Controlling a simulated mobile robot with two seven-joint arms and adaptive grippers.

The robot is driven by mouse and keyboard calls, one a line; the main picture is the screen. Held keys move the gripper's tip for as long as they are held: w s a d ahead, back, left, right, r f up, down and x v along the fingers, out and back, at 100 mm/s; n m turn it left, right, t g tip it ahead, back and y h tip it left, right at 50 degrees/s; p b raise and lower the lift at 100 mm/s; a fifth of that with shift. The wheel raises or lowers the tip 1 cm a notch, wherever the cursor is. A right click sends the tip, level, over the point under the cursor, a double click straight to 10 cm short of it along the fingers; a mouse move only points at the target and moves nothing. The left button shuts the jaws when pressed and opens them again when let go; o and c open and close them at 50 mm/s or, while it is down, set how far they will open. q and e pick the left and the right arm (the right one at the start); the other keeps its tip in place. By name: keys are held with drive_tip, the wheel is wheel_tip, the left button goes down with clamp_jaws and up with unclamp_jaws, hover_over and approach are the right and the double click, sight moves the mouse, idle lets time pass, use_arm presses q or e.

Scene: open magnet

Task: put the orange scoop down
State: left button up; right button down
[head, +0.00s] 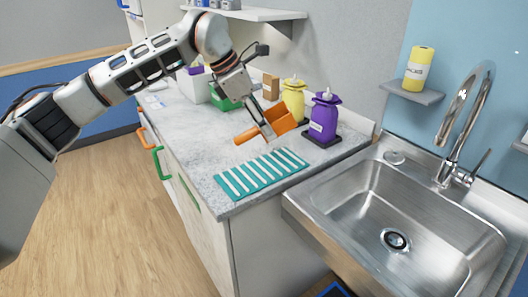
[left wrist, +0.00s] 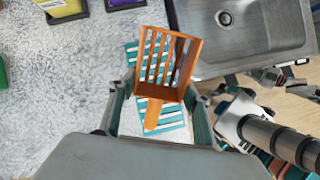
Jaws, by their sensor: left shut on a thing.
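The orange scoop (head: 281,122) is in my left gripper (head: 266,132), its handle pointing left in the head view. In the left wrist view the scoop (left wrist: 167,62) is between the two fingers of my left gripper (left wrist: 156,112), its handle toward the palm. The teal and white striped mat (head: 262,174) lies on the counter in front of it. In the left wrist view the striped mat (left wrist: 178,122) shows behind the scoop. The scoop appears held above the counter; the exact gap is hard to tell.
A yellow bottle (head: 293,99) and a purple bottle (head: 323,118) stand behind the scoop. A green bin (head: 226,97) and a small brown box (head: 271,86) are further back. The steel sink (head: 400,215) is to the right. The counter (head: 200,140) left of the mat is clear.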

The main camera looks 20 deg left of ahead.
use_arm(q)
wheel_tip(320, 180, down, 4)
drive_tip(key=shift+f, duration=2.15)
use_arm(e)
drive_tip(key=shift+w+d, duration=0.1)
drive_tip(key=shift+w, duration=0.2)
use_arm(q)
drive_tip(key=shift+f, duration=0.15)
drive_tip(key=o, duration=1.1)
drive_tip(key=shift+o, duration=0.2)
use_arm(e)
drive_tip(key=shift+s+f, duration=0.1)
drive_tip(key=shift+s, duration=0.05)
